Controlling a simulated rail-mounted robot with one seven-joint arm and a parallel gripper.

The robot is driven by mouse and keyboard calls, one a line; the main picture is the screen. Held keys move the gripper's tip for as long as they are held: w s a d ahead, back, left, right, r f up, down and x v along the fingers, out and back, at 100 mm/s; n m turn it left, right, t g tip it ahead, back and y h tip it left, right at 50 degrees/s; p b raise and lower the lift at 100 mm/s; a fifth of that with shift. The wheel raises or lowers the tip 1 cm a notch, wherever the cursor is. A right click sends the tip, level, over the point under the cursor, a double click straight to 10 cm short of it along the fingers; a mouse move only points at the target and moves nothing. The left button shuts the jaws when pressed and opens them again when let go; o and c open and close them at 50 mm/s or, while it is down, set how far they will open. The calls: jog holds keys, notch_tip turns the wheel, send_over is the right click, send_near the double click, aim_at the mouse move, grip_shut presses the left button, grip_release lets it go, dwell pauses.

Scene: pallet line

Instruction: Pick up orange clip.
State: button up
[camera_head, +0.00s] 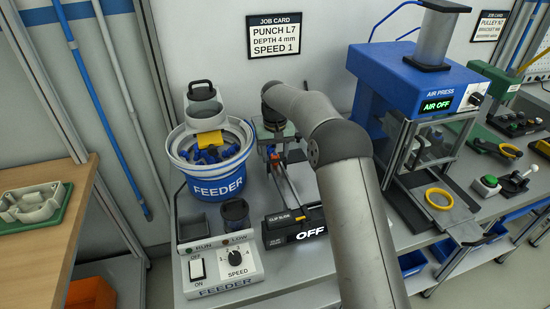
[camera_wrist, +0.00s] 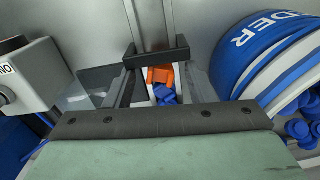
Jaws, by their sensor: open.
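The orange clip (camera_wrist: 160,76) lies in a narrow channel in the middle of the wrist view. A blue clip (camera_wrist: 165,95) lies right beside it, on the side nearer the wide dark bar. The clip slide (camera_head: 294,225) stands right of the feeder, its display reading OFF. My gripper (camera_head: 272,142) is over the back end of the slide, small and partly lost behind my arm in the head view. It is open, with nothing seen held. I cannot tell from these views how close its fingertips are to the orange clip.
The blue feeder bowl (camera_head: 215,180) stands close by on the left, also at the right of the wrist view (camera_wrist: 262,62). The feeder control box (camera_head: 225,269) is in front. The air press (camera_head: 420,80), reading AIR OFF, stands right, with a yellow ring (camera_head: 439,199) before it.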

jog(key=c, duration=1)
jog(key=shift+r, duration=0.1)
jog(key=shift+c, duration=0.2)
